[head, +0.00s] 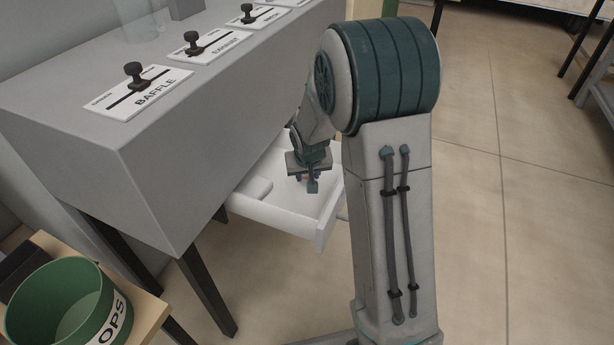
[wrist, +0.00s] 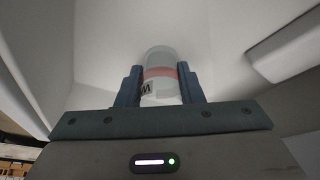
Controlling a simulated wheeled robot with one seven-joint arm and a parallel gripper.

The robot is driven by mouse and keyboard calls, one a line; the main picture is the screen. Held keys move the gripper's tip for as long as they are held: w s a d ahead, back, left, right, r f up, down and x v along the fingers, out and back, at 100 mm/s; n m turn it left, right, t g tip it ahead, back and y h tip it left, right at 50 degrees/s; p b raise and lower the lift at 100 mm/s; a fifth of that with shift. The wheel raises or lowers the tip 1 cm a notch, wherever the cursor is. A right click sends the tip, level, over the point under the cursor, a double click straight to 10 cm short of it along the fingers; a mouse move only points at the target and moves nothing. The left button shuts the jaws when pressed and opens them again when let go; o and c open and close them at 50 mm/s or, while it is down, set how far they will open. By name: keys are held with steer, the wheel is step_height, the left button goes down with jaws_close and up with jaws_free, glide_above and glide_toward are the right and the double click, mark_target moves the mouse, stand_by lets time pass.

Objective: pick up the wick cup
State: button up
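A small clear cup (wrist: 160,60) with a red band and a white label, part of a "W" showing, stands between my fingers in the wrist view. My gripper (wrist: 159,84) has one finger on each side of it. Both fingers lie against its sides with no clear gap, so my gripper looks shut on it. In the head view my gripper (head: 308,185) reaches down into the open white drawer (head: 285,218). The cup is mostly hidden there, with only a trace of red by the fingers. I cannot tell whether its base touches the drawer floor.
A grey bench (head: 150,160) stands over the drawer, with slider plates such as the BAFFLE plate (head: 110,101) on top. A green bin (head: 60,305) sits at lower left. Open floor (head: 500,220) lies to the right.

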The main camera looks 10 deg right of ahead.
steer(key=c, duration=0.3)
steer(key=shift+r, duration=0.1)
